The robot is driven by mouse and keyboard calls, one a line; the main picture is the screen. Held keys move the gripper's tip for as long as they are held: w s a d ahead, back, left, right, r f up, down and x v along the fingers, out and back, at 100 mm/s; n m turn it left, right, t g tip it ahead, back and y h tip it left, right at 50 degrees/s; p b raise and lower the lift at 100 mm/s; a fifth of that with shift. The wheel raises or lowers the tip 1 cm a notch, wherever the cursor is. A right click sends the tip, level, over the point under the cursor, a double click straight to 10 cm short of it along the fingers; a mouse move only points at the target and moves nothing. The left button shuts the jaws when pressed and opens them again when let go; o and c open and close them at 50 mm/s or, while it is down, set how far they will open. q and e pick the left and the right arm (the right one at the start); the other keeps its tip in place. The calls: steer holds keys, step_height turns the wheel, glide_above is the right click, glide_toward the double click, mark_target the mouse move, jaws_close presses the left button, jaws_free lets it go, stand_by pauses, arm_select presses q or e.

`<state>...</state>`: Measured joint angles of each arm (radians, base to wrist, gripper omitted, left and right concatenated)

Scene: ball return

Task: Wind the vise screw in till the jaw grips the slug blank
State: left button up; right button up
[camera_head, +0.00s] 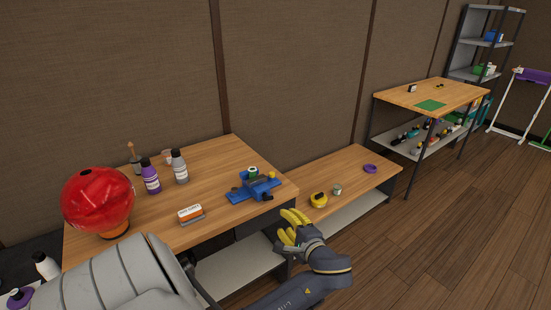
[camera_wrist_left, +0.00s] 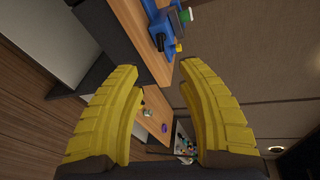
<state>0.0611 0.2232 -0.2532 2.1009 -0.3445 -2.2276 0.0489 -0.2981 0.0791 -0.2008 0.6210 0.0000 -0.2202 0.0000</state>
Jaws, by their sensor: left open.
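The blue vise (camera_head: 262,190) stands near the right front corner of the wooden bench. A green-topped, pale round piece (camera_head: 253,172) sits at its upper part; I cannot tell whether it is the slug blank or whether the jaw touches it. A dark part, perhaps the screw end, shows at the vise's front. My left gripper (camera_head: 292,225), with yellow fingers, is open and empty, in front of and below the vise, apart from it. In the left wrist view the vise (camera_wrist_left: 163,32) is at the top, beyond the spread fingertips (camera_wrist_left: 160,72). My right gripper is not in view.
The bench (camera_head: 225,158) also holds a red globe (camera_head: 97,198), bottles (camera_head: 179,167) and an orange-white box (camera_head: 190,213). A lower table (camera_head: 345,172) to the right carries a yellow item (camera_head: 318,200), a small can and a purple ring (camera_head: 370,168). Floor is clear at right.

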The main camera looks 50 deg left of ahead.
mark_target(266, 200)
arm_select(q)
steer(key=x, duration=1.7)
steer(key=shift+f, duration=0.1)
steer(key=shift+c, duration=0.5)
jaws_close()
